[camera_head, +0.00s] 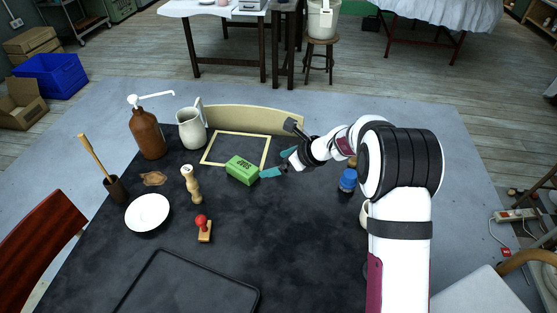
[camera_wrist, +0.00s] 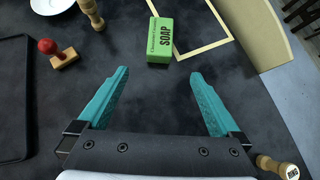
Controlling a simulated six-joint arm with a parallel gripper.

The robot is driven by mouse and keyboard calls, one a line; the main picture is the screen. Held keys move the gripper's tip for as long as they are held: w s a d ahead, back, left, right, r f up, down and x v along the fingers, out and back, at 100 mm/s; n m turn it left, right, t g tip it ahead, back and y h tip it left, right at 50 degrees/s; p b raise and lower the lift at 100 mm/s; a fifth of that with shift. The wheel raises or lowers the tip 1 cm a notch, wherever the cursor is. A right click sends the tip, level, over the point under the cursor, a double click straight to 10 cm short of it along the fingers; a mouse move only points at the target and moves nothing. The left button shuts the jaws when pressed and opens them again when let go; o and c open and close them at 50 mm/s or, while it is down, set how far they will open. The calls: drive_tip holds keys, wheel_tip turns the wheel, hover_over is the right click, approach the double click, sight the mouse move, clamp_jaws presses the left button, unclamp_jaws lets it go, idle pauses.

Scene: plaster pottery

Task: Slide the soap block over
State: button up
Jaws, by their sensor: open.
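The green soap block (camera_head: 242,170), marked SOAP, lies on the dark table at the front edge of a thin pale square outline (camera_head: 207,154). In the wrist view the soap block (camera_wrist: 160,40) is ahead of my gripper (camera_wrist: 164,84), beyond the fingertips and roughly centred between them. The outline (camera_wrist: 232,22) passes along its right side there, and one corner of the block appears at or over the line. My gripper (camera_head: 277,163) has teal fingers, open with nothing between them, just right of the block in the head view.
A brown pump bottle (camera_head: 148,134), a white jug (camera_head: 191,129), a wooden peg-like piece (camera_head: 191,184), a white plate (camera_head: 148,212) and a red-knobbed stamp (camera_head: 204,229) stand left. A black tray (camera_head: 188,285) lies in front. A blue jar (camera_head: 348,180) stands right. A curved pale board (camera_head: 255,119) stands behind.

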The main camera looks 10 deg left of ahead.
sight(251, 171)
drive_tip(key=x, duration=1.5)
drive_tip(key=shift+w+a+f, duration=0.1)
drive_tip(key=shift+a+f, duration=0.15)
drive_tip(key=shift+f, duration=0.05)
drive_tip(key=shift+c, duration=0.3)
drive_tip(key=c, duration=1.5)
drive_tip(key=d, duration=2)
drive_tip(key=o, duration=1.6)
drive_tip(key=shift+c, duration=0.2)
drive_tip(key=v, duration=1.6)
